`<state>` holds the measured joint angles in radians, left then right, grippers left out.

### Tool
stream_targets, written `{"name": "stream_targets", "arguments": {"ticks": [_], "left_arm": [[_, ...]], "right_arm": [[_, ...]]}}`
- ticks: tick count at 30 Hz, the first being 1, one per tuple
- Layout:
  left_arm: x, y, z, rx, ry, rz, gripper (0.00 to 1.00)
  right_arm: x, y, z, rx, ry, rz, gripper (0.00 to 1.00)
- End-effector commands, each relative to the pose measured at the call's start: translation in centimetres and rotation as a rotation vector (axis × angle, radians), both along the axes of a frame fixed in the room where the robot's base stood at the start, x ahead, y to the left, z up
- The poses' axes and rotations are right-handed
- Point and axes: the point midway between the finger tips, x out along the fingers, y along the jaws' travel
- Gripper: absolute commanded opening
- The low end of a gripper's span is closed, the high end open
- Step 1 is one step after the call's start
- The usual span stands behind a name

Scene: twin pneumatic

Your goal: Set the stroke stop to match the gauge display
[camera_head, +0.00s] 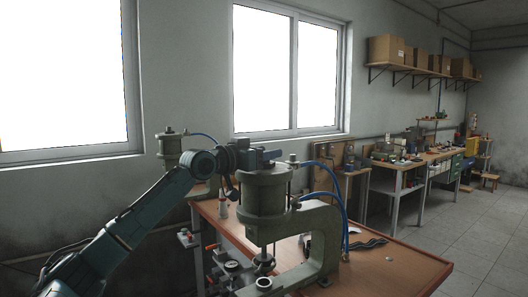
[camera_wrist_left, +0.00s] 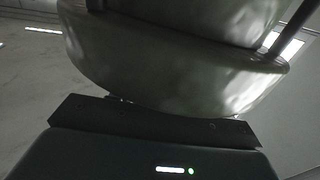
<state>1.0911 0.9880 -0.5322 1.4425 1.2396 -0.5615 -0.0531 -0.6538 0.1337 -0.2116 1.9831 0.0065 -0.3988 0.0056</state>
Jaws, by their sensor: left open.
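A green pneumatic press (camera_head: 262,193) stands on the bench in the head view, with an upright cylinder, a C-shaped frame and blue hoses. My left gripper (camera_head: 268,156) is at the top of this cylinder, level with its upper end; it is open and I see nothing between its jaws. I cannot tell whether it touches the press. In the left wrist view a rounded greenish metal body (camera_wrist_left: 175,55) fills the upper part, very close above my dark gripper body (camera_wrist_left: 155,122). I cannot clearly pick out the stroke stop or read any gauge display. My right gripper is out of view.
A second press (camera_head: 169,150) stands behind at the left. The wooden bench top (camera_head: 400,262) is mostly clear at the right, with a dark strip (camera_head: 368,244) lying on it. Small fixtures (camera_head: 232,267) crowd the front left. Another workbench (camera_head: 412,160) stands along the wall.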

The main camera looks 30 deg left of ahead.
Motion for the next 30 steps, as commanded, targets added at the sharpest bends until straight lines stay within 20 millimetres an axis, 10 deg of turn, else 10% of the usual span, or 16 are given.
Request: {"name": "stream_targets", "arguments": {"ticks": [18,30], "left_arm": [[-0.05,0.01,-0.01,0.0,0.0,0.0,0.04],[0.03,-0.16,-0.21,0.008,0.011,0.097,0.04]], "right_arm": [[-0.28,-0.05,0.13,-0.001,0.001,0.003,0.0],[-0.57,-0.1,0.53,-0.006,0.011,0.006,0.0]]}}
